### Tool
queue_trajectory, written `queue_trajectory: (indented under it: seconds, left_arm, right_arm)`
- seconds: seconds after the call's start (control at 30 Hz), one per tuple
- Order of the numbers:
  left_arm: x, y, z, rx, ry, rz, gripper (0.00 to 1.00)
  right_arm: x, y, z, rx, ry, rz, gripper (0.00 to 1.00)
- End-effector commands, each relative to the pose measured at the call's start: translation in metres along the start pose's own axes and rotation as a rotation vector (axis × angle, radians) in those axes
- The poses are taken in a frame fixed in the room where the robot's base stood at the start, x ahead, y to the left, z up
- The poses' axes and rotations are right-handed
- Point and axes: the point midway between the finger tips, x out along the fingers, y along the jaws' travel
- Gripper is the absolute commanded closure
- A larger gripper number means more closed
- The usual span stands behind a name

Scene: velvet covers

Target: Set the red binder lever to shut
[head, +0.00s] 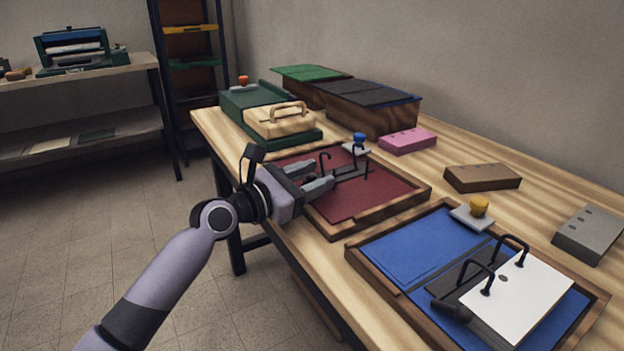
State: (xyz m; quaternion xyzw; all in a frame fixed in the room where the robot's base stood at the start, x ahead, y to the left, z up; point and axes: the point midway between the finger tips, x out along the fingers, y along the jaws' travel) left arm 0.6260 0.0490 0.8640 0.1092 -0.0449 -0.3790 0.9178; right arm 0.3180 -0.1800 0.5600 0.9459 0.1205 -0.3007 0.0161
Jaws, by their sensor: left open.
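The red binder (385,193) lies open in a wooden-edged frame on the table's middle. Its dark ring hooks (325,161) stand up from the far middle of the red sheet, and they look parted. My left gripper (324,179) is over the left part of the red binder, close to the ring mechanism, with its jaws open. The red binder's lever is not clearly visible; my gripper's fingers cover the near end of the mechanism. Whether the fingers touch it I cannot tell. My right gripper is out of view.
A blue binder (415,245) with white paper (520,295) and a dark lever (450,308) lies to the right. A blue knob (359,139) stands behind the red binder. A green binder (228,100) with a cream block (278,122), punched blocks and boxes sit farther back.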

Motion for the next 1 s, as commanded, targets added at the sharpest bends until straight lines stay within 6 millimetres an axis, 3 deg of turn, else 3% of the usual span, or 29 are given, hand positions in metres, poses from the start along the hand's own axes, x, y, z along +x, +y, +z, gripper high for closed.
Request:
queue_trajectory:
  seconds: [0.2, 0.27, 0.33, 0.37, 0.67, 1.0]
  left_arm:
    - [0.001, 0.0, 0.0, 0.001, 0.0, 0.0, 0.56]
    - [0.0, 0.0, 0.0, 0.001, 0.0, 0.0, 0.72]
    - [0.0, 0.0, 0.0, 0.001, 0.0, 0.0, 0.95]
    - [0.0, 0.0, 0.0, 0.001, 0.0, 0.0, 1.0]
    - [0.0, -0.002, -0.002, 0.02, -0.002, -0.001, 1.0]
    - [-0.001, -0.009, -0.009, 0.209, -0.031, 0.005, 1.0]
  right_arm:
    - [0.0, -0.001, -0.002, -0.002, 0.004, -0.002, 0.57]
    - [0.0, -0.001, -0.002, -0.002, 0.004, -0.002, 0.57]
    - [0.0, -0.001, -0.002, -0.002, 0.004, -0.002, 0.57]
    - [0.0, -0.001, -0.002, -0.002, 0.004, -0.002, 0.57]
    - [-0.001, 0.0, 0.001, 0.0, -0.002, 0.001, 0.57]
    - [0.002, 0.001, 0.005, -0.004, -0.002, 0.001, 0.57]
